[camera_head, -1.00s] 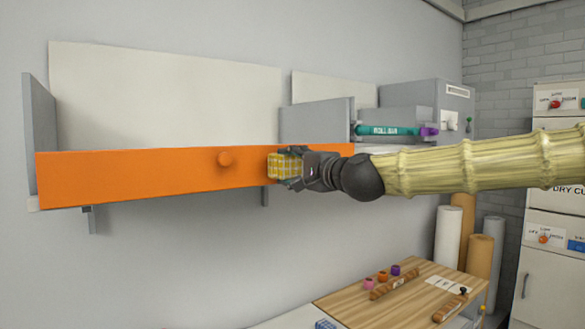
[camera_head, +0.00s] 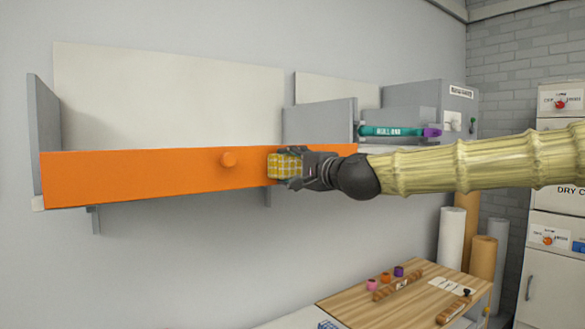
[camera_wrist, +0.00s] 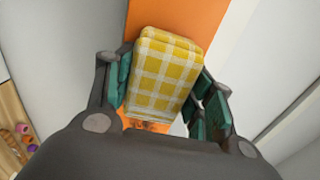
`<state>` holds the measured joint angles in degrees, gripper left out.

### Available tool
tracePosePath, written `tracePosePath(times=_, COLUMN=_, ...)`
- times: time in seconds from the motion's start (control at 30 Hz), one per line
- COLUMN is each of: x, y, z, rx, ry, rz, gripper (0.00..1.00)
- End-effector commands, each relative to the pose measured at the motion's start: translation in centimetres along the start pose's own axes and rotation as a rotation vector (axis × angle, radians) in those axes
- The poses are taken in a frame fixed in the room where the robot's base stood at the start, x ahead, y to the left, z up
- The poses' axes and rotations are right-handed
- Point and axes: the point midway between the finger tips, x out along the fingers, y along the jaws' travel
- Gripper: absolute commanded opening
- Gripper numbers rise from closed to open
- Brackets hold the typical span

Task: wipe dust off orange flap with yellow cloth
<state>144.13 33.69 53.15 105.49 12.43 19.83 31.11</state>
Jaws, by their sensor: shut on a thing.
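My gripper (camera_head: 290,166) is shut on a folded yellow checked cloth (camera_head: 285,165) at the right part of the flap. The cloth also shows between the fingers in the wrist view (camera_wrist: 162,70), with the orange flap (camera_wrist: 195,18) behind it. It is against or very close to the flap; I cannot tell if it touches. Small brown specks (camera_wrist: 150,125) show on orange below the cloth in the wrist view.
A teal roll (camera_head: 393,131) with a purple end lies on the shelf at right, by a grey box (camera_head: 457,110). Below stands a wooden-topped table (camera_head: 365,303) with small colored items. Upright rolls (camera_head: 451,237) stand behind it. The wall left below the flap is clear.

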Motion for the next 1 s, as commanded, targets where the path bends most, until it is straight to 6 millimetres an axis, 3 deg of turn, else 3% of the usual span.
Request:
tracePosePath(times=0.27, x=0.1, y=0.0, z=-0.4, rx=0.001, ry=0.001, rz=-0.001, gripper=0.34)
tracePosePath(times=0.73, x=-0.1, y=0.0, z=-3.5, rx=0.001, ry=0.002, rz=-0.001, gripper=0.34)
tracePosePath(times=1.0, x=-0.1, y=0.0, z=-4.3, rx=0.0, ry=0.001, rz=0.0, gripper=0.34)
